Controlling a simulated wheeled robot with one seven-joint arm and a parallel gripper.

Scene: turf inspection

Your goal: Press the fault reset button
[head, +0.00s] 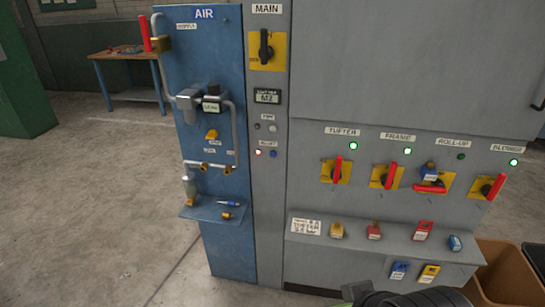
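A grey panel strip (268,195) stands between the blue AIR board and the grey cabinet. On it, under a small label that I cannot read surely, perhaps "FAULT", a lit red lamp (258,152) sits at left. A small blue button (273,154) sits just right of the lamp. A grey button (272,128) and a dark round fitting (257,127) sit above, under another small label. Nothing touches the blue button. My gripper's fingers do not show. A dark ribbed part at the bottom edge is probably part of my arm.
The blue AIR board (217,250) carries pipes, valves and a small shelf (200,212). The cabinet (340,70) has red-handled switches, green lamps and a ledge with padlocks. A brown bin (505,275) stands right. Floor is open at left, before a workbench (125,55).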

